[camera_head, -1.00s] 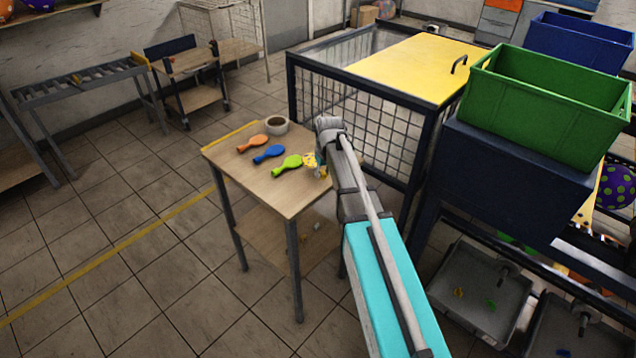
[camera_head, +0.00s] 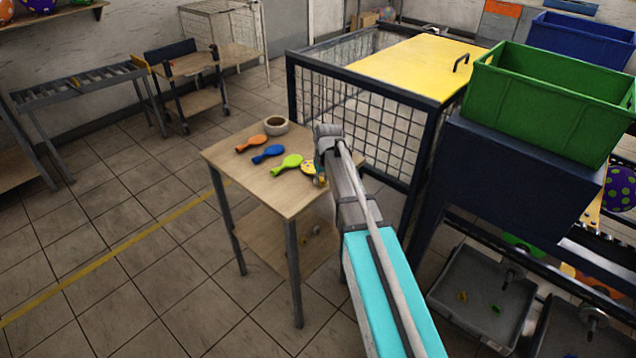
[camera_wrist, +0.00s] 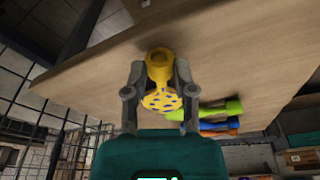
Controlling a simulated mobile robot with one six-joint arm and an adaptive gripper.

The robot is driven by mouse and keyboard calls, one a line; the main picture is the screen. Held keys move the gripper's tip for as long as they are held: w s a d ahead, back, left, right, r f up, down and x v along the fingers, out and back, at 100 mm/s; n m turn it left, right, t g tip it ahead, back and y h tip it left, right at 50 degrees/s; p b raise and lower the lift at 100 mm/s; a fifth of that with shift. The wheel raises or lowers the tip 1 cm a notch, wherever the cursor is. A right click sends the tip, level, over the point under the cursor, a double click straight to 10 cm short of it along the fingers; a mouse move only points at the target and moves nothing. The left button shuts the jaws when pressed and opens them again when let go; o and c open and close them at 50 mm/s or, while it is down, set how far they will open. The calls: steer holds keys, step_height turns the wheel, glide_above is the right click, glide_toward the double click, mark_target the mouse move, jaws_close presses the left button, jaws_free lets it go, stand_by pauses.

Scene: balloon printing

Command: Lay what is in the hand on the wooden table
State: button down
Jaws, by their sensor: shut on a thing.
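A yellow balloon with blue dots (camera_wrist: 160,98) is between the two fingers of my gripper (camera_wrist: 158,78) in the wrist view, its yellow neck towards the table. In the head view the balloon (camera_head: 308,167) shows at the right part of the wooden table (camera_head: 285,197), partly hidden by my gripper (camera_head: 321,172). My gripper is shut on it, low over the tabletop. I cannot tell whether the balloon touches the wood. A green balloon (camera_head: 287,165), a blue balloon (camera_head: 268,153) and an orange balloon (camera_head: 251,143) lie in a row to its left.
A round beige bowl-like ring (camera_head: 276,125) stands at the table's back corner. A mesh cage with a yellow top (camera_head: 415,65) stands close behind and right of the table. The table's front strip is bare.

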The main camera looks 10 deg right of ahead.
steer(key=shift+f, duration=0.15)
steer(key=shift+c, duration=2.2)
jaws_free()
steer(key=p+v, duration=1.2)
steer(key=s+a+m+g, duration=0.2)
steer(key=s, duration=2)
steer(key=shift+a+m+h, duration=0.15)
steer(key=shift+m+h, duration=0.15)
